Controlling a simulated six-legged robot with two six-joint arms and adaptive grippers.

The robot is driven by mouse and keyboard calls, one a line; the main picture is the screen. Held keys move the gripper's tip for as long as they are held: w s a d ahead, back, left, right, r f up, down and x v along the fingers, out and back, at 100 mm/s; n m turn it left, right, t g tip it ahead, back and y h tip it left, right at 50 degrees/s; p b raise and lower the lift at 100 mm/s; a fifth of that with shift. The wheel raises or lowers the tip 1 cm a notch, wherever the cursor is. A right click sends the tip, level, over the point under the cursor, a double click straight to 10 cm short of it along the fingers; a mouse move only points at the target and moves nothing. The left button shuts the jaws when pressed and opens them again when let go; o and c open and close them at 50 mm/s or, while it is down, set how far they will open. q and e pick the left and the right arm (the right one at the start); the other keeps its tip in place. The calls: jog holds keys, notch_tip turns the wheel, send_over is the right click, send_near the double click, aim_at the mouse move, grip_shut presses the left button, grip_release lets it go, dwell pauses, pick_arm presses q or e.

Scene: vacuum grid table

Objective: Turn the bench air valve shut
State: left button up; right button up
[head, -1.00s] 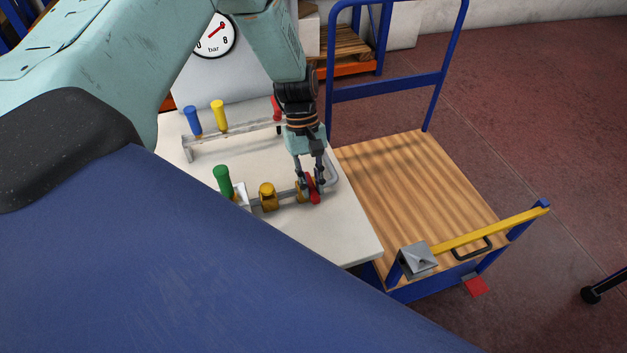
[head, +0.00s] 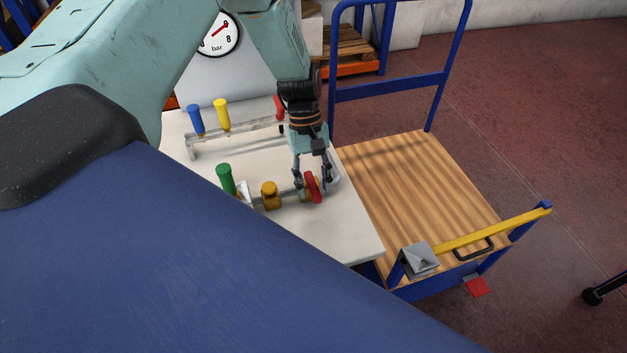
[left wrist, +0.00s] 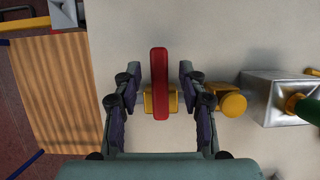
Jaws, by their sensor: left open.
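The bench air valve has a red lever handle (head: 313,187) on a brass body at the right end of a grey pipe on the white bench top (head: 345,228). In the left wrist view the red handle (left wrist: 160,83) stands upright in the picture over the yellow brass body (left wrist: 149,101). My left gripper (head: 312,181) is open, with one finger on each side of the handle. In the left wrist view a gap shows between the handle and both fingers (left wrist: 157,95). My right gripper is not in view.
A rack (head: 240,133) with blue, yellow and red handles stands behind. A pressure gauge (head: 219,36) is at the back. A wooden-deck trolley (head: 415,195) stands right of the bench.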

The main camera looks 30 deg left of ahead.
aim_at(308, 172)
pick_arm(q)
jog(key=shift+w+a+r, duration=0.15)
jog(key=shift+w+r, duration=0.05)
jog(key=shift+r, duration=0.2)
jog(key=v, duration=1.1)
jog(key=shift+s, duration=0.1)
